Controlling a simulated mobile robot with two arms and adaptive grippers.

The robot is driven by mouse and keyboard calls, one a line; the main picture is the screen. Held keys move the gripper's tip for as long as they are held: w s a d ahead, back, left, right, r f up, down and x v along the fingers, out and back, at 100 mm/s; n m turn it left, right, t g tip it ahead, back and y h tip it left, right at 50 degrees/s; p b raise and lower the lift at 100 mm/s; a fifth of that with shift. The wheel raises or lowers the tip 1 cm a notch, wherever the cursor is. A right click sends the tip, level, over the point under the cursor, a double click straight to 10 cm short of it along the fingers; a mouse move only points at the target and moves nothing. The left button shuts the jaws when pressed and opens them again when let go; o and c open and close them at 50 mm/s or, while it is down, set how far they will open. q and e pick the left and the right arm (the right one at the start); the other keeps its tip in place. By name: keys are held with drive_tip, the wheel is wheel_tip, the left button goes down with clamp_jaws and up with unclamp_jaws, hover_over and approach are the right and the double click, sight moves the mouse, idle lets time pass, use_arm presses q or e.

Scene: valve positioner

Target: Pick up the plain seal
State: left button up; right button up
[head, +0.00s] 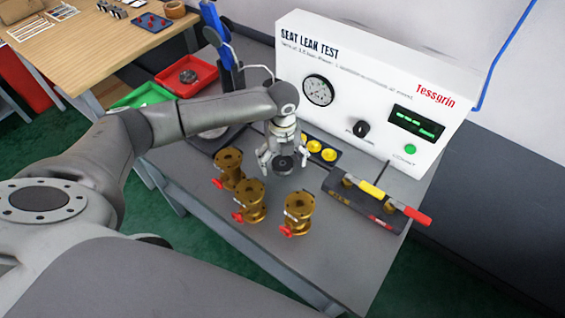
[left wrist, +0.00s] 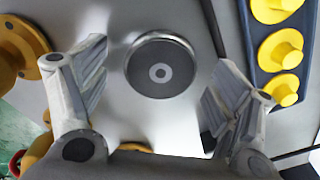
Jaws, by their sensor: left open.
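A round dark disc with a metal rim and a small grey ring at its centre (left wrist: 161,67) lies on the grey bench top. It could be the plain seal, but no marking confirms it. My left gripper (left wrist: 160,95) is open, with one finger on each side of the disc and no visible contact. In the head view my left gripper (head: 283,160) points down at the bench in front of the test unit, and the dark disc (head: 284,164) shows between its fingers. My right gripper is not in view.
Brass valves with red handles (head: 297,212) stand in front of the gripper. A dark tray with yellow caps (left wrist: 281,50) lies close to its right. A black block with yellow and red tools (head: 360,203) is further right. The white test unit (head: 345,120) stands behind. A red tray (head: 186,77) is back left.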

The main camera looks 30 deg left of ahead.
use_arm(q)
drive_tip(key=shift+f, duration=0.2)
drive_tip(key=c, duration=1.4)
drive_tip(key=shift+w, duration=0.1)
drive_tip(key=shift+r, duration=0.15)
